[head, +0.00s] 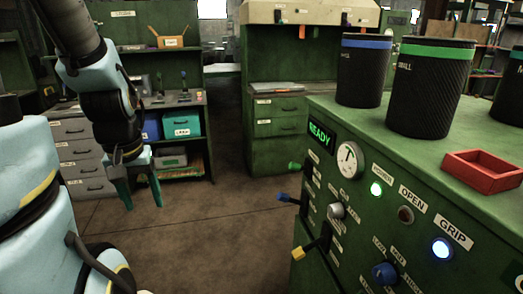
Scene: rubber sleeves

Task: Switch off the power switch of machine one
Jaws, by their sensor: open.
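A green machine (452,205) fills the right side of the head view. Its panel carries a lit READY display (321,137), a round gauge (349,160), a lit green lamp (376,189), a dark OPEN lamp (405,214) and a lit blue-white GRIP lamp (442,248). A blue knob (384,273) and a grey knob (337,210) sit lower. Green (294,166), blue (284,197) and yellow-tipped (300,253) levers stick out at its left edge. I cannot tell which control is the power switch. My gripper (141,202) hangs open and empty, well left of the machine.
Black ribbed sleeves with blue (362,82) and green (430,95) bands and a red tray (483,171) stand on the machine top. Drawers (82,155) and a shelf with a teal bin (181,125) stand behind my gripper. The floor (220,220) between is clear.

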